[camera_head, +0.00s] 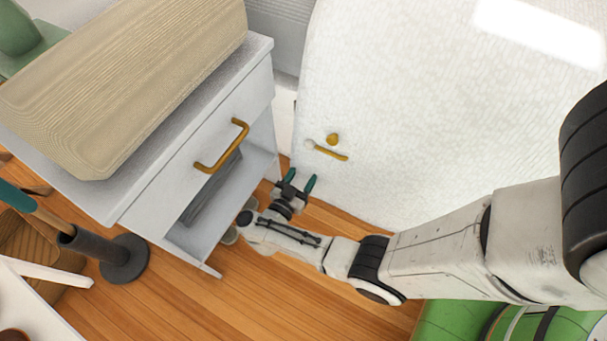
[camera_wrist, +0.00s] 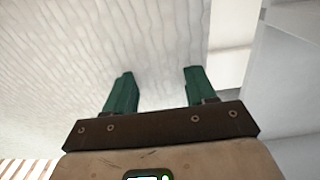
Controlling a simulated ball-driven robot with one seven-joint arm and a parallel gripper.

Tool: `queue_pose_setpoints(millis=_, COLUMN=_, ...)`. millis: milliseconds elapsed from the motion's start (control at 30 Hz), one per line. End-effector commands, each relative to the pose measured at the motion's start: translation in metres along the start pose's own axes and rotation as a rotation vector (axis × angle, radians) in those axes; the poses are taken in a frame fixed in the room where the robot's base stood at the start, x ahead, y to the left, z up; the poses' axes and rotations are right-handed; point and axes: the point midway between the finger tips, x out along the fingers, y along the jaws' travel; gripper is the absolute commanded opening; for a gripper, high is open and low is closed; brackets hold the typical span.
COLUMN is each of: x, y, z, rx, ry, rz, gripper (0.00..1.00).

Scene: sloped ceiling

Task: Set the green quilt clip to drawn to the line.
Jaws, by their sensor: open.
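I cannot make out a green quilt clip in either view. The white quilted surface (camera_head: 420,120) fills the upper right of the head view. On it are a small round gold knob (camera_head: 333,139) and a gold bar with a pale round end (camera_head: 330,153). My gripper (camera_head: 297,182) is below these, low beside the quilted surface, between it and the nightstand. Its two dark green fingers are apart, with nothing between them. In the wrist view my gripper (camera_wrist: 158,82) faces the white quilted surface (camera_wrist: 90,45); no clip shows there.
A white nightstand (camera_head: 259,90) with a gold handle (camera_head: 222,146) and an open lower shelf stands close left of my gripper. A big beige ribbed block (camera_head: 125,85) lies on top. A dark round stand base (camera_head: 125,260) is at lower left. Wooden floor (camera_head: 270,285) is bare below my arm.

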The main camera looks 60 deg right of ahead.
Motion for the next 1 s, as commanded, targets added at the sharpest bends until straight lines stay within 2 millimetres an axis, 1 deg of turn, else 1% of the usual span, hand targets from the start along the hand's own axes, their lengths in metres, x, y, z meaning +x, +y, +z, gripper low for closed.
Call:
queue_pose_setpoints(millis=300, x=0.0025, y=0.0001, z=-0.0003, rx=0.0, ry=0.0, rz=0.0, gripper=0.55)
queue_pose_setpoints(millis=867, x=0.0022, y=0.0001, z=-0.0002, rx=0.0, ry=0.0, rz=0.0, gripper=0.01)
queue_pose_setpoints(millis=900, x=0.0022, y=0.0001, z=-0.0001, rx=0.0, ry=0.0, rz=0.0, gripper=0.0)
queue_pose_setpoints(millis=1000, x=0.0021, y=0.0001, z=-0.0001, rx=0.0, ry=0.0, rz=0.0, gripper=0.0)
